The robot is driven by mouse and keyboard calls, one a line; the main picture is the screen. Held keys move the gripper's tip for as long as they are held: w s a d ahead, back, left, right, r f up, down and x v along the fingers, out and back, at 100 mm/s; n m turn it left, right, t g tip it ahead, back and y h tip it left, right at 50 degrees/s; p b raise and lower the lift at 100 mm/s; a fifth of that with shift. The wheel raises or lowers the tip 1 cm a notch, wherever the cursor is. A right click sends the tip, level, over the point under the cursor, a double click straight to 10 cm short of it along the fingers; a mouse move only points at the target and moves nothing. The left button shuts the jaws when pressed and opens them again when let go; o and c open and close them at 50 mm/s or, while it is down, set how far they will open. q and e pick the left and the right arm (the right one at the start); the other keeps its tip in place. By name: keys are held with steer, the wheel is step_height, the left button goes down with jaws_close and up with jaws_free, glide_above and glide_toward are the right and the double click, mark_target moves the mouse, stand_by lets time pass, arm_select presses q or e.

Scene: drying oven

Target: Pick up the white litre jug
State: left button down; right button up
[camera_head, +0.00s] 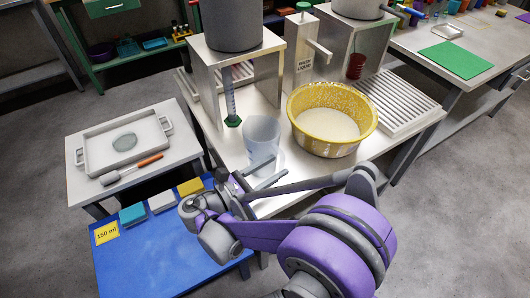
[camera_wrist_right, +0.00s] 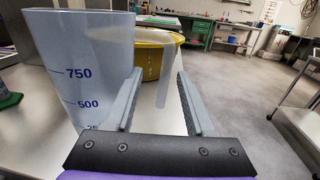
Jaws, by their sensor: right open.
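The white litre jug (camera_head: 262,136) stands upright on the metal table, left of the yellow basin. It looks pale and translucent. In the right wrist view the jug (camera_wrist_right: 85,62) fills the left side, with blue marks such as 750 and 500. Its clear handle (camera_wrist_right: 164,75) hangs down on the right side and appears between my fingers. My right gripper (camera_head: 279,166) is open at the near side of the jug. In the wrist view its fingertips (camera_wrist_right: 158,77) lie either side of the handle; contact cannot be told. My left gripper is not in view.
The yellow basin (camera_head: 364,133) of whitish liquid stands close right of the jug. A steel stand (camera_head: 267,75) with a grey pot rises behind it. A green-footed cylinder (camera_head: 231,105) is behind left. A blue table (camera_head: 150,260) with coloured blocks stands in front left.

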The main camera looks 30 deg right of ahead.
steer(key=d, duration=0.3)
steer(key=d+b, duration=0.1)
steer(key=d, duration=0.1)
steer(key=shift+w+d, duration=0.25)
steer(key=shift+d, duration=0.1)
steer(key=shift+c, duration=0.3)
jaws_close()
